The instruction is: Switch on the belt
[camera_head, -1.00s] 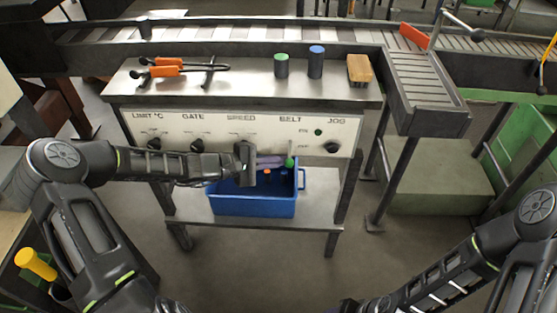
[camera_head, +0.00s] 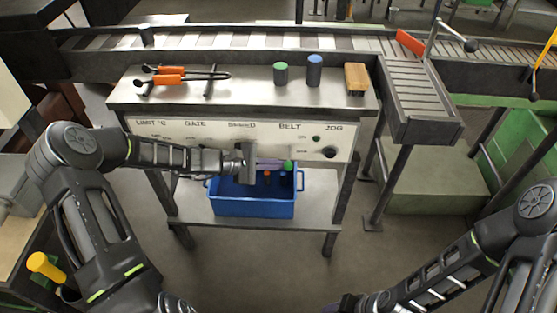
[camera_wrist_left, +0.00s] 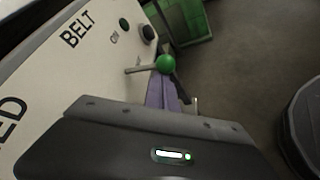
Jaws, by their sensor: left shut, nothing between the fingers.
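The belt lever, with a green ball knob (camera_head: 288,166), sticks out of the white control panel (camera_head: 170,127) below the word BELT. In the left wrist view the knob (camera_wrist_left: 165,64) sits on a thin metal stem (camera_wrist_left: 138,69), below the ON mark. My left gripper (camera_head: 272,164) is shut and empty. Its purple fingers (camera_wrist_left: 158,94) are right beside the knob; I cannot tell whether they touch it. The palm hides part of the panel. A small green lamp (camera_head: 316,138) is beside ON. My right gripper is mostly cut off at the bottom edge.
A blue bin (camera_head: 252,207) stands on the lower shelf under the panel. Orange-handled tongs (camera_head: 168,75), a green cylinder (camera_head: 281,74), a blue cylinder (camera_head: 315,70) and a wood-topped block (camera_head: 356,78) are on the bench top. A roller conveyor (camera_head: 250,42) runs behind.

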